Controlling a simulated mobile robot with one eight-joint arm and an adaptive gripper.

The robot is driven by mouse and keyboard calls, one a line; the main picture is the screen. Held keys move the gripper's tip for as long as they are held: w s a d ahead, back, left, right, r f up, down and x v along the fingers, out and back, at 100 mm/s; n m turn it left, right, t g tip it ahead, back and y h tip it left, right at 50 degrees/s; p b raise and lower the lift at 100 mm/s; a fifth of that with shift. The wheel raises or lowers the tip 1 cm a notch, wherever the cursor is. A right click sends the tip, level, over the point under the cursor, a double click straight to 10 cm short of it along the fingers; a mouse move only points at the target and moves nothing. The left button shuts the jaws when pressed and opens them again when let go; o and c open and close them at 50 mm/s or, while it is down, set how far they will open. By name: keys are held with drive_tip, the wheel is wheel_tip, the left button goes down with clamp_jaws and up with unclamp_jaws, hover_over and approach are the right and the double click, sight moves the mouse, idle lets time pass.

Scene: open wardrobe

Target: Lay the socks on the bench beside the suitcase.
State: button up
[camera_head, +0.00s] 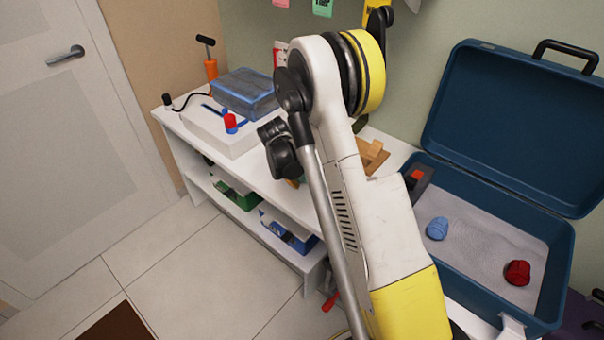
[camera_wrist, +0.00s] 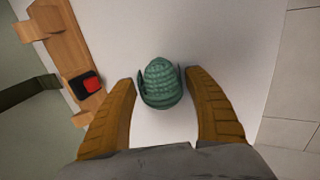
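A blue rolled sock bundle (camera_head: 437,228) and a red one (camera_head: 517,272) lie apart in the open blue suitcase (camera_head: 556,290). A green knitted rolled bundle (camera_wrist: 162,84) shows in the wrist view over the white bench top (camera_wrist: 160,30). My gripper (camera_wrist: 161,78) has its two orange-brown fingers spread either side of the green bundle, with narrow gaps at the tips. In the head view my arm hides most of the gripper and the bundle. I cannot tell whether the bundle touches the bench top.
A wooden piece (camera_head: 372,155) stands on the bench; a wooden frame with a red-and-black part (camera_wrist: 88,84) borders the wrist view. A blue-lidded box (camera_head: 246,92) and an orange-handled tool (camera_head: 211,72) are at the left. The lower shelf holds a green box (camera_head: 236,195) and a blue box (camera_head: 287,232).

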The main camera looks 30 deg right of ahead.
drive_tip(key=shift+r, duration=0.1)
drive_tip(key=s+a+r+t+y+p, duration=0.1)
drive_tip(key=s+a+r+p, duration=0.2)
drive_tip(key=r, duration=0.6)
drive_tip(key=s+a+r+p, duration=0.2)
drive_tip(key=a+r, duration=0.3)
drive_tip(key=r, duration=0.5)
drive_tip(key=s+a+r+m+t+y, duration=0.1)
drive_tip(key=s+a+r, duration=0.2)
drive_tip(key=s, duration=0.4)
drive_tip(key=s+a+r+m+t+y, duration=0.1)
drive_tip(key=s+a+r+t, duration=0.1)
drive_tip(key=s, duration=0.6)
drive_tip(key=s+a+r+m+t+y, duration=0.1)
drive_tip(key=s+a+r+m, duration=0.1)
drive_tip(key=s+a+r, duration=0.3)
drive_tip(key=shift+s+r+y, duration=0.4)
drive_tip(key=shift+s, duration=0.75)
drive_tip(key=shift+a, duration=0.1)
